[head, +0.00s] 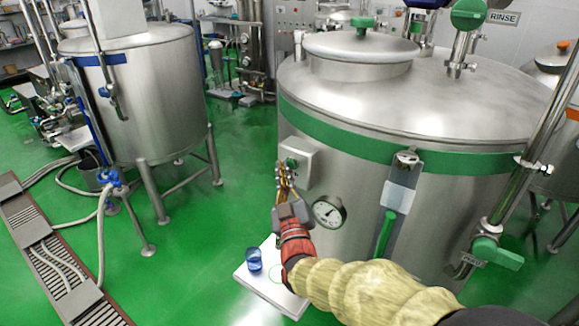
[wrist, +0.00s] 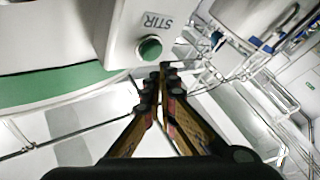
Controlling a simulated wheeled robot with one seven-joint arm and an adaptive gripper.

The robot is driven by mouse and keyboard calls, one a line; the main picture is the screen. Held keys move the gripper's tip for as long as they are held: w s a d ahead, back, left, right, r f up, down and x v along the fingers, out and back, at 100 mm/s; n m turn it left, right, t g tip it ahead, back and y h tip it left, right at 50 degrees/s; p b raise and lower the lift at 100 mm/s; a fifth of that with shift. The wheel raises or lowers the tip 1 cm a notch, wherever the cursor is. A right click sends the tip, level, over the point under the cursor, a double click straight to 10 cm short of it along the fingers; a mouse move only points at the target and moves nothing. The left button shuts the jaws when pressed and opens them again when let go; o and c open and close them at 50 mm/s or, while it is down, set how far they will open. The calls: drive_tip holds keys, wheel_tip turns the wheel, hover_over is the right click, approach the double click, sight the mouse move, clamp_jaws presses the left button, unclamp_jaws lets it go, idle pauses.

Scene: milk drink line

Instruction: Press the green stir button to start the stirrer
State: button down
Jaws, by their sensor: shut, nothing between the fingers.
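The green stir button (wrist: 150,48) sits on a pale box (wrist: 128,25) marked STIR, which shows at the top of the wrist view. In the head view the box (head: 299,158) is fixed to the front of the large steel tank (head: 380,180), and the button (head: 291,163) is on its face, partly behind my fingers. My gripper (head: 284,168) is shut and empty, with its fingertips right by the button. In the wrist view the shut fingertips (wrist: 163,70) appear just below and right of the button. I cannot tell whether they touch it.
A dial gauge (head: 329,212) and a green-handled tool (head: 384,233) are on the tank front, right of my gripper. A white shelf (head: 285,296) with a blue cup (head: 254,259) lies below. A smaller tank (head: 150,100) stands left, with open green floor (head: 190,240) between.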

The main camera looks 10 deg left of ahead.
drive_tip(key=shift+w+d+b, duration=0.1)
drive_tip(key=shift+w+b, duration=0.1)
drive_tip(key=shift+b, duration=0.1)
drive_tip(key=shift+w, duration=0.25)
drive_tip(key=shift+w+d+b, duration=0.25)
drive_tip(key=shift+w+b, duration=0.15)
drive_tip(key=shift+b, duration=0.25)
idle(0.6)
drive_tip(key=shift+s, duration=0.1)
drive_tip(key=shift+s+a+b, duration=0.35)
drive_tip(key=shift+s, duration=0.4)
drive_tip(key=s, duration=0.1)
drive_tip(key=s+a, duration=0.1)
drive_tip(key=s, duration=0.1)
drive_tip(key=s+a+b, duration=0.1)
drive_tip(key=s, duration=0.1)
drive_tip(key=shift+s+a, duration=0.15)
drive_tip(key=shift+s, duration=0.1)
idle(0.4)
